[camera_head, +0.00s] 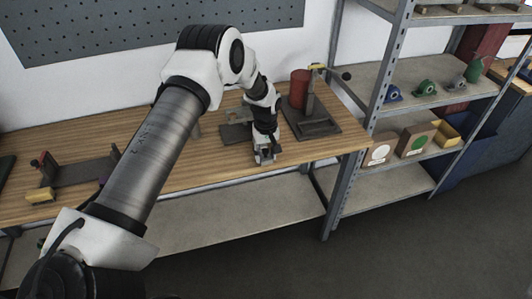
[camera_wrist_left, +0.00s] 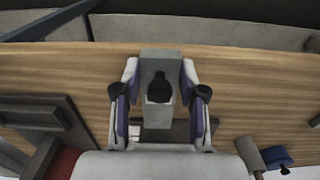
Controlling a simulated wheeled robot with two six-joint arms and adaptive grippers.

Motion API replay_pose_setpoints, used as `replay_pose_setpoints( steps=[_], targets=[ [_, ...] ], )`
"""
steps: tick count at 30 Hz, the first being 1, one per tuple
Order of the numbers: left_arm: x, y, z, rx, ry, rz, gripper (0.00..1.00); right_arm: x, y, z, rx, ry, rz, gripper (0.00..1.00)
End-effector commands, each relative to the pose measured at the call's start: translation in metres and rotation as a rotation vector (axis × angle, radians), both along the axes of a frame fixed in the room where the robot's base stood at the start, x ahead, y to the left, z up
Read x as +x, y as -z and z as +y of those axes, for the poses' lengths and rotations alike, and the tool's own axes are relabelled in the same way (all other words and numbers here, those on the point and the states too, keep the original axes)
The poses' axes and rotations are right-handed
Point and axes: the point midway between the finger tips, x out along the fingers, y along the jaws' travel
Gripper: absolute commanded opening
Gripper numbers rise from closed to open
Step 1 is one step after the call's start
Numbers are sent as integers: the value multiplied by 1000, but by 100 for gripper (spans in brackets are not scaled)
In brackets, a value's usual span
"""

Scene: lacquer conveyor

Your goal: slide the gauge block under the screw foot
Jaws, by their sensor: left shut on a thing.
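My left gripper (camera_head: 265,154) is low over the front part of the wooden bench, pointing down. In the left wrist view its two fingers (camera_wrist_left: 160,97) stand on either side of a grey block with a black knob, which I take to be the gauge block (camera_wrist_left: 160,60). The gripper is shut on it. In the head view the fingers mostly hide the block, and whether it touches the bench is unclear. I cannot make out the screw foot for certain. My right gripper is not in view.
A dark fixture base (camera_head: 320,127) with a red cylinder (camera_head: 299,88) and an upright post (camera_head: 310,98) stands right of the gripper. A grey plate (camera_head: 237,132) lies just behind it. Another fixture (camera_head: 85,171) is at the left. A metal shelf (camera_head: 378,95) stands beyond the bench's right end.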

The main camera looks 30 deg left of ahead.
Motion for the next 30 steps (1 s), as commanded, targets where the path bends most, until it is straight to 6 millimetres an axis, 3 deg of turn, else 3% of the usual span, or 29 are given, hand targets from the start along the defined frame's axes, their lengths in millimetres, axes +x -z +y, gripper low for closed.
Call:
replay_pose_setpoints(
  steps=[8,30],
  targets=[
    [14,11,15,0,-1,-4,0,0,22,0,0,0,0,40],
    [45,8,52,0,-2,-4,0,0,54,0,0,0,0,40]
  ],
)
